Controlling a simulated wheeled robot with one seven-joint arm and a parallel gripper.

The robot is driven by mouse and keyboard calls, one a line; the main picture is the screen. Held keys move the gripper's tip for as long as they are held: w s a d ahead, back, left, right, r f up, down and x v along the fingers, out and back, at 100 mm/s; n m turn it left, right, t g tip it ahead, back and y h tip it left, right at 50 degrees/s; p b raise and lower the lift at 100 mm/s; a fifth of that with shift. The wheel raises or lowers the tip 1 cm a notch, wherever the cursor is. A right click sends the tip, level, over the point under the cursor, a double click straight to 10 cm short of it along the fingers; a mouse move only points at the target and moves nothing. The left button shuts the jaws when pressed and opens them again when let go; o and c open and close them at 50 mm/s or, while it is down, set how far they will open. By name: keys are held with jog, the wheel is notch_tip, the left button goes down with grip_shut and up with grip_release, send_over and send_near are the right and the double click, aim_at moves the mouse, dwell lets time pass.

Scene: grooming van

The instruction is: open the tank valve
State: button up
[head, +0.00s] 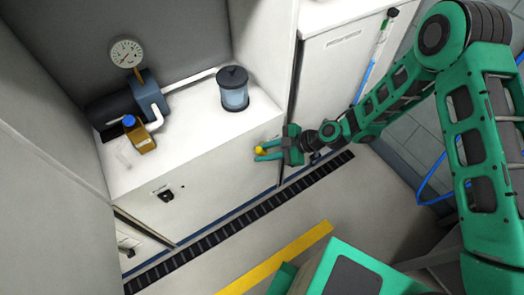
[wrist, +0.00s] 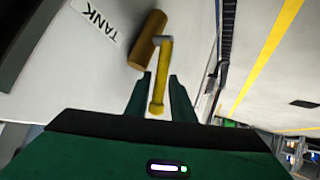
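The tank valve shows in the wrist view as a brass cylinder (wrist: 147,42) with a yellow bent lever (wrist: 165,62), beside a label reading TANK (wrist: 95,20) on the white cabinet front. In the head view only a small yellow part of the valve (head: 259,149) shows at the cabinet's right end. My gripper (wrist: 158,82) is open, with one dark green finger on each side of the lever. The lever's end lies between the fingers, with a visible gap on both sides. In the head view my gripper (head: 267,152) points left at the valve.
The white cabinet (head: 215,185) carries a gauge (head: 126,53), a blue and black pump (head: 150,96), an amber bottle (head: 140,138) and a clear canister (head: 234,92). A black floor grate (head: 235,220) runs along its base. A yellow stripe (head: 280,258) crosses the open floor.

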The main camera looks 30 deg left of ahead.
jog(key=v, duration=1)
jog(key=shift+w+d, duration=0.15)
jog(key=shift+w, duration=0.05)
